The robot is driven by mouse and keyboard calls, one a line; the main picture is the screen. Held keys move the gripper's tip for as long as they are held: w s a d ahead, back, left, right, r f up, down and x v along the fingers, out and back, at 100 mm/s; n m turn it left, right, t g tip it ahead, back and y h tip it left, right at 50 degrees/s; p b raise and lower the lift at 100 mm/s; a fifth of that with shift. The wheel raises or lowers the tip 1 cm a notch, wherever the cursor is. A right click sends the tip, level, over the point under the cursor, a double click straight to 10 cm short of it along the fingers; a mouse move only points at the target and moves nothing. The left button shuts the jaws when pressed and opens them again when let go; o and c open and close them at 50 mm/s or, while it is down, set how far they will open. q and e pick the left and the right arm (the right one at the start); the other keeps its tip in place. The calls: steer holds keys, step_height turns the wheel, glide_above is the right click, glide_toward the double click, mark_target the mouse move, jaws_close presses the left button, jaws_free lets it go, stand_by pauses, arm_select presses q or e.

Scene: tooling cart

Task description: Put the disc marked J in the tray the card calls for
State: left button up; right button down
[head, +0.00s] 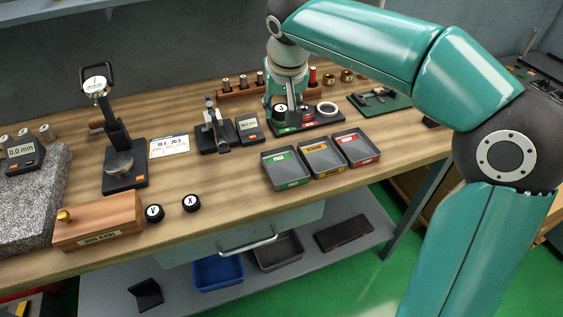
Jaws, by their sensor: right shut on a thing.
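A dark disc with a pale marked face (280,108), which looks like the J disc, is at my right gripper (284,101). My right gripper reaches down at the back of the bench, shut on this disc, over a black go/no-go style plate (308,125) with green and red labels. The fingertips are small and partly hidden. The card (169,145) lies flat left of centre; its print seems to give a range near 19.5 to 20.5. Three grey trays stand in front: green-labelled (286,184), orange-labelled (325,173), red-labelled (366,163). All look empty. My left gripper is not in view.
Two black discs, V (154,213) and X (191,203), lie near the front edge beside a wooden box (98,222). Bench between X and the trays is clear.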

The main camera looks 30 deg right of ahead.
mark_target(284, 167)
steer(key=f, duration=0.5)
steer(key=f+b, duration=0.1)
steer(key=f, duration=1)
steer(key=shift+s+d+f, duration=0.1)
steer(key=shift+s+d, duration=0.15)
steer(key=shift+d, duration=0.05)
steer(key=shift+b, duration=0.3)
steer(key=shift+f, duration=0.2)
steer(key=c, duration=0.9)
jaws_free()
steer(key=shift+r, duration=0.1)
steer(key=shift+c, duration=0.2)
steer(key=shift+r, duration=0.1)
steer(key=shift+r, duration=0.15)
steer(key=v, duration=1.1)
steer(key=shift+s+a+r, duration=0.15)
steer(key=shift+s+r, duration=0.1)
steer(key=shift+r, duration=0.05)
